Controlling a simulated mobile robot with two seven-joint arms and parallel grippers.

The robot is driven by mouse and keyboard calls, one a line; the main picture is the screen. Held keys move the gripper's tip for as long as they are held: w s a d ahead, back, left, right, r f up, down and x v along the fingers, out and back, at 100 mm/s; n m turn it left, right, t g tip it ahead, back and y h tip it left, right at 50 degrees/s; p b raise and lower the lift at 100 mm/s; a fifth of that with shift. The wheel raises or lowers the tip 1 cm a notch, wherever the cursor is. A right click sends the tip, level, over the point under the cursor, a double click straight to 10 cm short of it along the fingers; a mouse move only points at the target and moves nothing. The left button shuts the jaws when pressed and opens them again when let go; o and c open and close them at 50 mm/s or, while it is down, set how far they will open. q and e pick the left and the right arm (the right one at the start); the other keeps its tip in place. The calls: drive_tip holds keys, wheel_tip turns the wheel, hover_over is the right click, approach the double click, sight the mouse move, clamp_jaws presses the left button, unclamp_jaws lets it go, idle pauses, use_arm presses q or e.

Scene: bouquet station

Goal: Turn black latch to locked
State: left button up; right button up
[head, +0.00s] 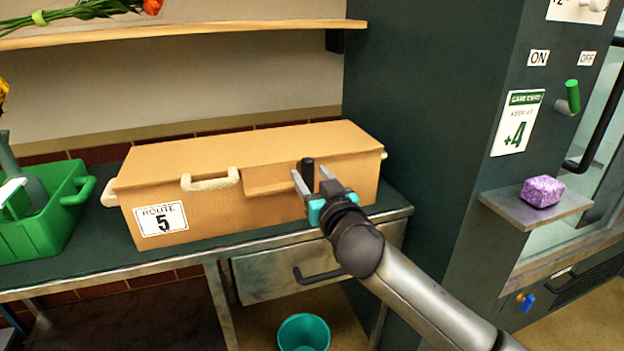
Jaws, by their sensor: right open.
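A long tan box (219,157) with a "ROUTE 5" label (161,219) stands closed on the dark counter. A black latch (308,170) shows at the right part of its front and points upward. My right gripper (313,179) is open in front of the box. In the picture its two fingertips lie on either side of the latch; I cannot tell whether they touch it. The lower part of the latch is hidden by the gripper. My left gripper is not in view.
A green crate (82,196) stands left of the box. A shelf (200,33) with flowers (85,11) hangs above. A drawer (262,277) with a dark handle is below, near a teal bucket (304,333). A dark cabinet (430,100) rises at the right, beside a ledge with a purple block (541,191).

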drive_tip(key=shift+c, duration=0.4)
clamp_jaws()
